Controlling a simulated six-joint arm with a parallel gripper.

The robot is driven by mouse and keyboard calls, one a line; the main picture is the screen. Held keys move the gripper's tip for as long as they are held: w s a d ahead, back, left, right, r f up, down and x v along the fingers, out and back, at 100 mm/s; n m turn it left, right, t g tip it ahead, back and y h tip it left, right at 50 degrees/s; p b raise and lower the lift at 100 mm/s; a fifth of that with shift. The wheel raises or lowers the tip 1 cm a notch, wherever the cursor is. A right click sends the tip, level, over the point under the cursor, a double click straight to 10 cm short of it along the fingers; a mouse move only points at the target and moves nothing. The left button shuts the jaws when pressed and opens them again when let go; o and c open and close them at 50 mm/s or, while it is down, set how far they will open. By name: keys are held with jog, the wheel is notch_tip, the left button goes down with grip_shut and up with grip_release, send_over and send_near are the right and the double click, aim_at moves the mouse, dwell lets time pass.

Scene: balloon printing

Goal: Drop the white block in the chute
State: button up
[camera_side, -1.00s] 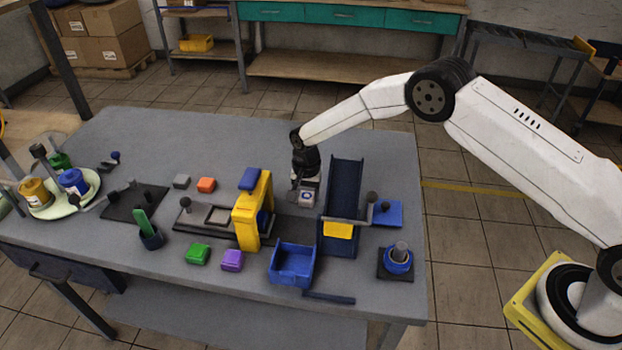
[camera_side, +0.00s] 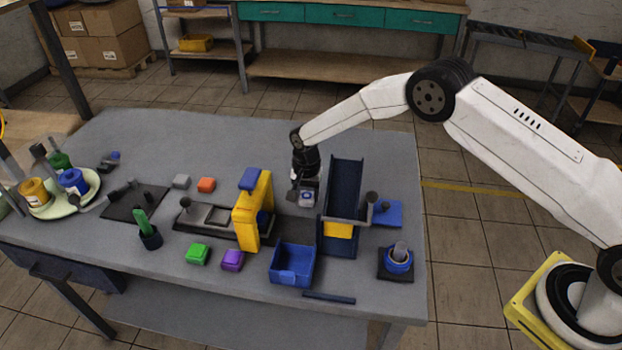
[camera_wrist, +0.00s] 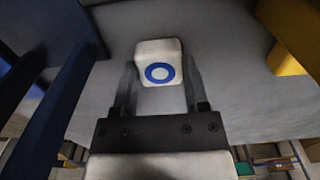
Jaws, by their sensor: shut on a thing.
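The white block (camera_wrist: 158,50) shows in the wrist view with a blue ring printed on its face. My gripper (camera_wrist: 160,85) is shut on it, one finger at each side. In the side view the white block (camera_side: 307,197) is at my gripper (camera_side: 305,187), just left of the dark blue chute (camera_side: 346,190). I cannot tell whether the block touches the table. The chute slopes down toward the front, with a yellow panel low on it. A blue bin (camera_side: 291,265) stands in front of the chute's left side.
The yellow press (camera_side: 254,210) stands left of my gripper. A blue round stand (camera_side: 398,260) is right of the chute. The table's back is clear.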

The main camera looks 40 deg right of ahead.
jog(key=shift+r, duration=0.8)
dwell(0.5)
jog(key=shift+r, duration=2.95)
jog(key=shift+r, duration=0.1)
notch_tip(320, 180, up, 21)
jog(key=shift+s+d, duration=2.15)
jog(key=shift+s, duration=2.35)
jog(key=shift+s+f, duration=0.1)
jog(key=shift+f, duration=2.35)
jog(key=shift+f, duration=0.2)
jog(key=shift+f, duration=3.55)
